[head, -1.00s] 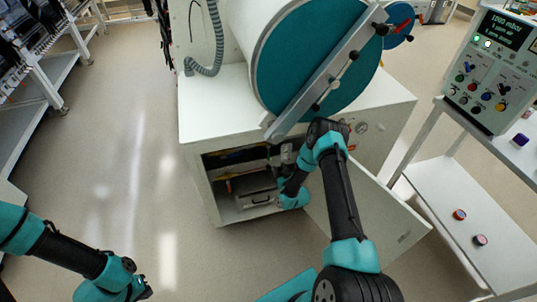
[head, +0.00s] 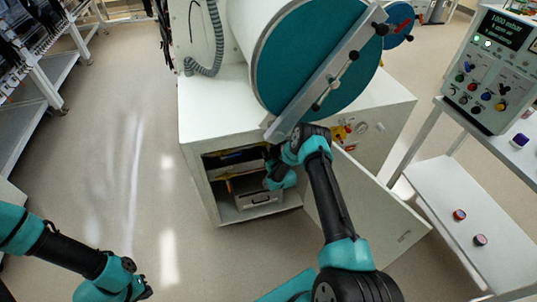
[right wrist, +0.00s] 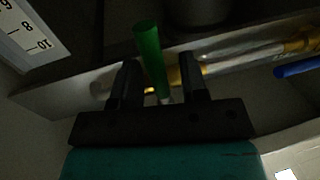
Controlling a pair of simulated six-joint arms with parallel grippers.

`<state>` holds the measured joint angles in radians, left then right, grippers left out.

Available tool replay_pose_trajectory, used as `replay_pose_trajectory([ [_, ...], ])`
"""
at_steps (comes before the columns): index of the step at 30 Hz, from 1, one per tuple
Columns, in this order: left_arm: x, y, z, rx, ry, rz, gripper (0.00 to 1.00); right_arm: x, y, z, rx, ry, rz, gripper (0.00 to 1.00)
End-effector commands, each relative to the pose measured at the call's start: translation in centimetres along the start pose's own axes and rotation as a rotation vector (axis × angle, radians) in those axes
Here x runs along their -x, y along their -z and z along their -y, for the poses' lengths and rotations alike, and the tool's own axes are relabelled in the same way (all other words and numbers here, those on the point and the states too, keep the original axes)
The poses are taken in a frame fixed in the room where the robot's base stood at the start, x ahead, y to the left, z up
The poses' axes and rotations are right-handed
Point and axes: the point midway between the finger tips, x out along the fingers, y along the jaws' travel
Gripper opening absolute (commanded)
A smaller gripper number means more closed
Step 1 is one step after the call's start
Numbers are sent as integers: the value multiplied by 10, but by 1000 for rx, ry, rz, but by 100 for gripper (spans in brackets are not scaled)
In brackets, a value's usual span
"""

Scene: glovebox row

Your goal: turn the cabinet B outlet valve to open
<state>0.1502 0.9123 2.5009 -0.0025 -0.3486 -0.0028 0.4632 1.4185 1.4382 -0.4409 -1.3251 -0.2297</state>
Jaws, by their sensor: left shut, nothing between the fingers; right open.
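The white base cabinet (head: 203,195) under the big teal-doored chamber stands with its door (head: 370,205) open. My right arm reaches into its opening, and the right gripper is mostly hidden there in the head view. In the right wrist view my right gripper (right wrist: 158,82) is open, with a green lever (right wrist: 149,55) between its two black fingers. Whether the fingers touch the lever cannot be told. A pipe with yellow fittings (right wrist: 298,46) runs behind it, and a blue lever (right wrist: 297,67) is at the right. My left gripper (head: 146,292) is shut and empty at the lower left.
A grey case (head: 260,199) sits inside the cabinet. A white gauge scale (right wrist: 28,38) shows at the upper left of the right wrist view. A control box (head: 500,65) and a white shelf (head: 450,200) stand at the right. The floor at left is clear.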

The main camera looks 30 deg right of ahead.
Motion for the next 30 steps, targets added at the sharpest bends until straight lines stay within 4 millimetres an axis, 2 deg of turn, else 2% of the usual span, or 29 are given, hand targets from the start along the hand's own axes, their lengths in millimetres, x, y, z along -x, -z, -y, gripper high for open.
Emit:
replay_pose_trajectory([
  [3, 0, 0, 0, 0, 0, 0, 0, 0, 0, 0, 0, 0, 0, 38],
  [15, 0, 0, 0, 0, 0, 0, 0, 0, 0, 0, 0, 0, 0, 0],
  [30, 0, 0, 0, 0, 0, 0, 0, 1, 0, -2, 37, -1, 7, 0],
])
